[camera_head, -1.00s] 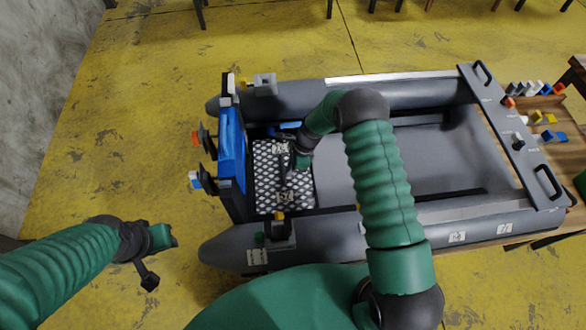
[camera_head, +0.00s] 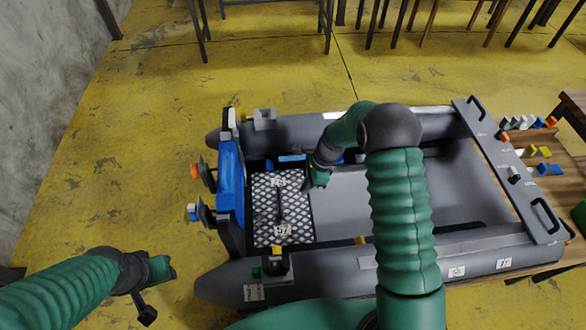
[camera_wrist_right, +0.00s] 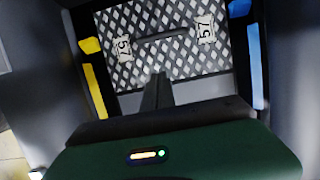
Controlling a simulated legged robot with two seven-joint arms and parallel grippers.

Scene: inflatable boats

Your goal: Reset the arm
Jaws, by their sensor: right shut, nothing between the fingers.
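My right arm reaches over the grey inflatable boat (camera_head: 350,265) from the front. My right gripper (camera_head: 308,186) is above the boat's floor, at the right edge of the checkered panel (camera_head: 265,205). In the right wrist view my right gripper's fingers (camera_wrist_right: 158,80) are together with nothing between them, pointing at the checkered panel (camera_wrist_right: 185,62) with its dark handle and two number tags. My left arm comes in at the lower left. My left gripper (camera_head: 172,268) is over bare floor, left of the boat; its fingers are too unclear to tell open from shut.
A blue board (camera_head: 230,185) stands at the boat's left end. A grey crossboard (camera_head: 505,165) with black handles lies across the right end. Small coloured blocks (camera_head: 540,152) sit on a wooden table beyond it. Yellow floor (camera_head: 130,160) is clear at left.

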